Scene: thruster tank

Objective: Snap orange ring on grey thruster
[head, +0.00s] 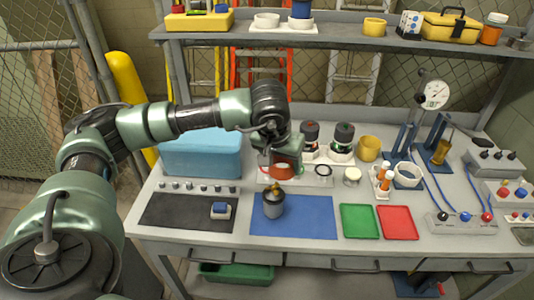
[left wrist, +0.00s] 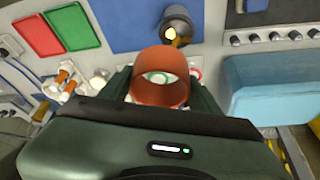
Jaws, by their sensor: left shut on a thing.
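The orange ring (head: 282,172) is a wide, short band. My left gripper (head: 282,160) is shut on it and holds it above the bench, behind the grey thruster. In the left wrist view the ring (left wrist: 158,94) sits between the two dark fingers, its opening facing the camera. The grey thruster (head: 273,207) is a dark grey cylinder with a gold piece at its top. It stands upright on the blue mat (head: 310,217), apart from the ring. It also shows in the left wrist view (left wrist: 177,22), near the top edge. My right gripper is not seen.
A light blue box (head: 200,155) stands left of my gripper. Dark-topped canisters (head: 343,138) stand behind to the right. A green tray (head: 358,220) and a red tray (head: 398,222) lie right of the mat. A blue-topped block (head: 221,209) rests on the black mat.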

